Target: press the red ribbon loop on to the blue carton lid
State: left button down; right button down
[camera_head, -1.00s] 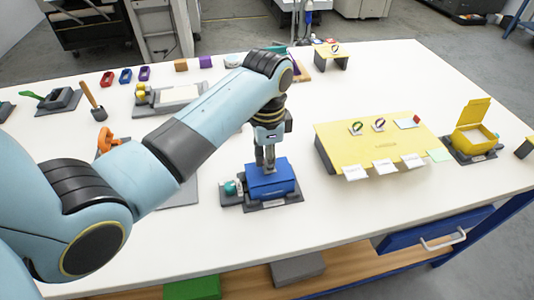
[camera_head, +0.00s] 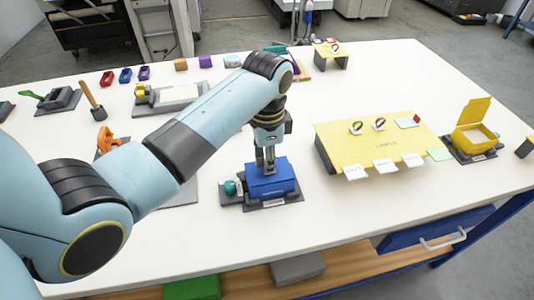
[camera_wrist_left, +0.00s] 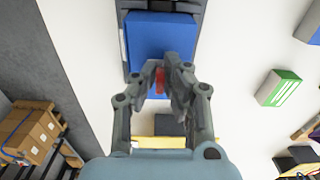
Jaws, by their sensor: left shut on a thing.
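The closed blue carton (camera_head: 270,184) sits in a dark grey holder (camera_head: 284,203) near the table's front edge. Its blue lid (camera_wrist_left: 160,35) fills the upper middle of the left wrist view. My left gripper (camera_head: 266,168) points down over the top of the carton. In the wrist view its fingers are together on the red ribbon loop (camera_wrist_left: 160,79), of which only a small red part shows. The loop is seen against the lid's near part; I cannot tell whether it touches the lid. My right gripper is not in view.
A teal-knobbed piece (camera_head: 231,187) adjoins the carton on the left. A yellow stand (camera_head: 350,140) with ribbon loops and white cards is to the right. An open yellow box (camera_head: 473,138) stands at far right. White table is clear between carton and stand.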

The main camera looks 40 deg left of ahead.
pick_arm(q)
jog(key=shift+f, duration=0.15)
jog(key=shift+s+f, duration=0.1)
dwell(0.7)
dwell(0.5)
dwell(0.3)
jog(key=c, duration=1)
grip_release()
jog(key=shift+c, duration=0.2)
jog(key=shift+r, duration=0.2)
jog(key=shift+r, duration=3.95)
